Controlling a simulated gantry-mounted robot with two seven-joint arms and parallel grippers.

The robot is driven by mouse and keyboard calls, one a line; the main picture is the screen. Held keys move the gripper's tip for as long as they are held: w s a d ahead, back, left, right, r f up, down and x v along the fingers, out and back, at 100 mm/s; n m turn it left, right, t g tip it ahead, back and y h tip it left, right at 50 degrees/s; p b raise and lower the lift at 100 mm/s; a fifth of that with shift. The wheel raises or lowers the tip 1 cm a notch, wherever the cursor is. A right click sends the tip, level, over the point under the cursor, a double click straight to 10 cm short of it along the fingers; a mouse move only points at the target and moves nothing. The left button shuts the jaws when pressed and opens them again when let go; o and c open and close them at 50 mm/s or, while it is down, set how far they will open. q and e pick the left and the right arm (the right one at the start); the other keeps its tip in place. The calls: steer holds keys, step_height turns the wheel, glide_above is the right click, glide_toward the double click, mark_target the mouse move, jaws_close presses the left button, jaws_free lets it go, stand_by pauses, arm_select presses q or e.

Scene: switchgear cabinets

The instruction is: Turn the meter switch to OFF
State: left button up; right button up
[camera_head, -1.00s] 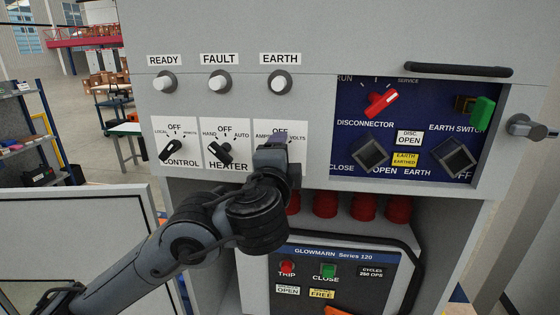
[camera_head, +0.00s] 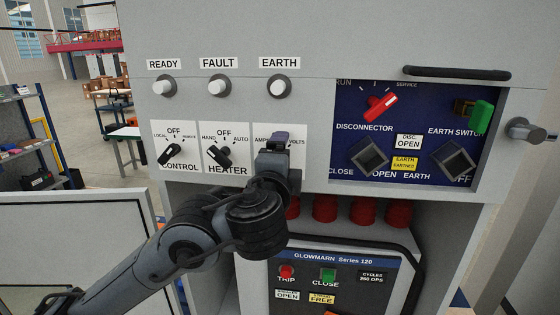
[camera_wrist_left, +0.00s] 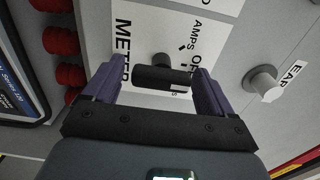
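The meter switch is a black knob (camera_wrist_left: 160,76) on a white plate marked METER, AMPS and OFF in the left wrist view. My left gripper (camera_wrist_left: 156,88) is open, with one purple finger on each side of the knob. I cannot tell whether the fingers touch it. The knob partly covers the VOLTS lettering, and its exact setting is hard to tell. In the head view my left gripper (camera_head: 273,142) is in front of the switch plate (camera_head: 298,155) and hides the knob. My right gripper is not in view.
The heater switch (camera_head: 219,156) and control switch (camera_head: 170,153) are just left of the meter plate. The earth lamp (camera_head: 279,87) is above it. A blue disconnector panel (camera_head: 340,150) is to the right. Red parts (camera_head: 325,208) and a breaker (camera_head: 340,270) are below.

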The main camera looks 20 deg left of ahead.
arm_select(q)
steer(key=b+v, duration=0.1)
steer(key=v, duration=0.9)
steer(key=shift+s, duration=0.4)
steer(key=shift+f, duration=0.1)
